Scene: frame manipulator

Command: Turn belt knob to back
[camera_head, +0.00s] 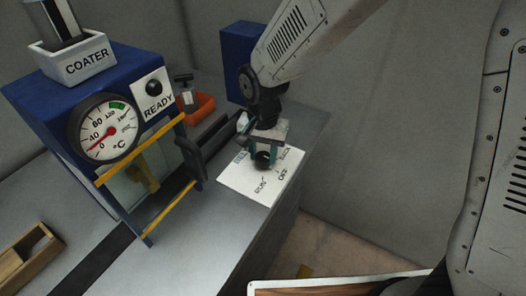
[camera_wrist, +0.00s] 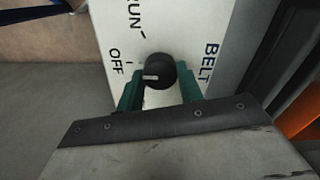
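The black belt knob (camera_wrist: 155,72) sits on a white panel (camera_head: 239,187) marked BELT, with OFF and RUN labels readable in the wrist view. Its white pointer mark faces left in that view, toward the OFF side. No BACK label is readable there; small lettering shows on the panel in the head view. My gripper (camera_wrist: 159,75) is over the panel with one green finger on each side of the knob. The fingertips appear to meet the knob's sides. In the head view, my gripper (camera_head: 263,155) comes down from above and partly covers the knob.
A blue coater machine (camera_head: 52,112) with a round dial gauge (camera_head: 107,128) and yellow bars stands left of the panel. An orange tray (camera_head: 200,107) and a blue box (camera_head: 237,60) are behind. A wooden box (camera_head: 26,258) lies at the lower left. The grey bench (camera_head: 215,235) front is clear.

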